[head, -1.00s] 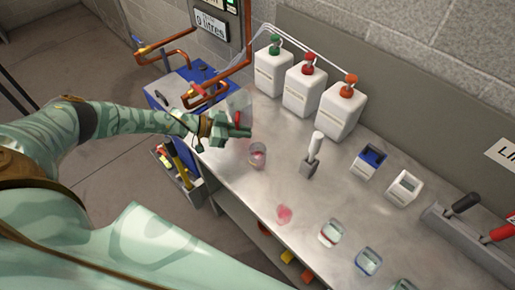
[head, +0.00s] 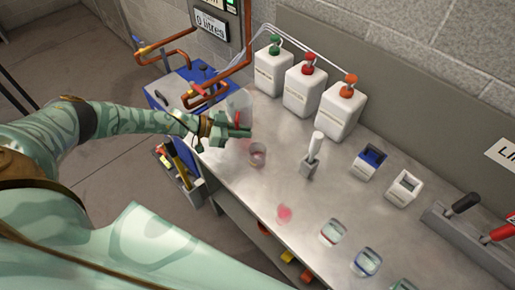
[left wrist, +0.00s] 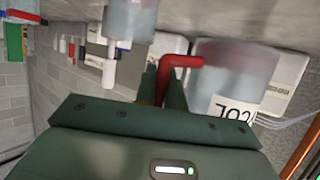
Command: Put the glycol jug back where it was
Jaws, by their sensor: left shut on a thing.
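The glycol jug is a see-through container with a red handle. In the left wrist view the jug (left wrist: 235,72) shows a white label ending in "COL", and its red handle (left wrist: 178,62) lies between my fingers. In the head view the jug (head: 240,103) is at the bench's left end, partly hidden by my left gripper (head: 240,131). My left gripper is shut on the jug's handle. Whether the jug touches the bench is unclear. My right gripper is out of view.
White pump bottles (head: 302,87) stand along the wall behind. A white-handled tool in a grey holder (head: 309,166) stands right of the beaker. A pink patch (head: 284,214) is near the front edge. Copper pipes (head: 205,92) rise at the left. Small meters stand to the right.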

